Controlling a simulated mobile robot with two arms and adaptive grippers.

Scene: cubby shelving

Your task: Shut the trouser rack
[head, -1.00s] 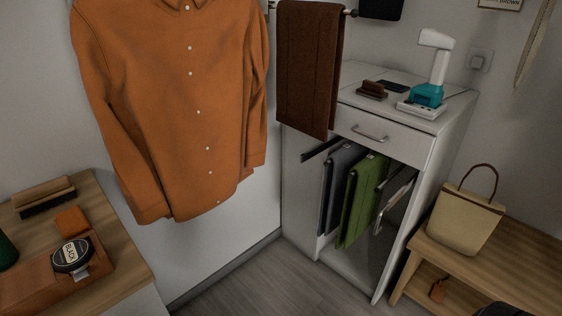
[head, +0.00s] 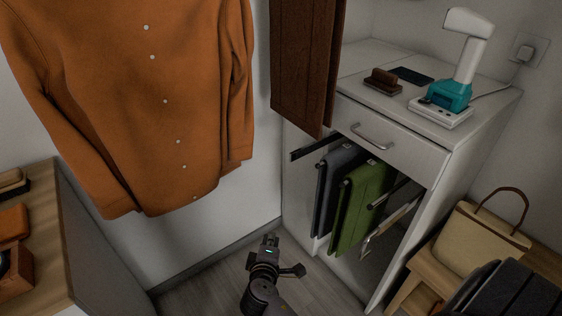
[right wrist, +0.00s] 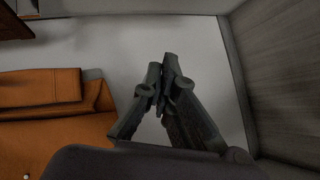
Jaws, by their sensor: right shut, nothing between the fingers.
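The trouser rack (head: 312,149) is under the drawer of a white cabinet, with its dark rail sticking out past the cabinet front. Grey trousers (head: 335,180) and green trousers (head: 357,212) hang from it, partly outside the opening. A metal bar (head: 390,230) shows at the right of the opening. My right gripper (head: 270,241) is low in front of the cabinet, left of the trousers and apart from them. In the right wrist view its fingers (right wrist: 168,62) are together and empty. My left gripper is not in view.
The drawer (head: 390,137) above is shut. Brown cloth (head: 304,70) hangs left of the cabinet, and an orange shirt (head: 150,110) hangs on the wall. A wooden bench with a beige bag (head: 482,238) stands at right. Floor shows around my right gripper.

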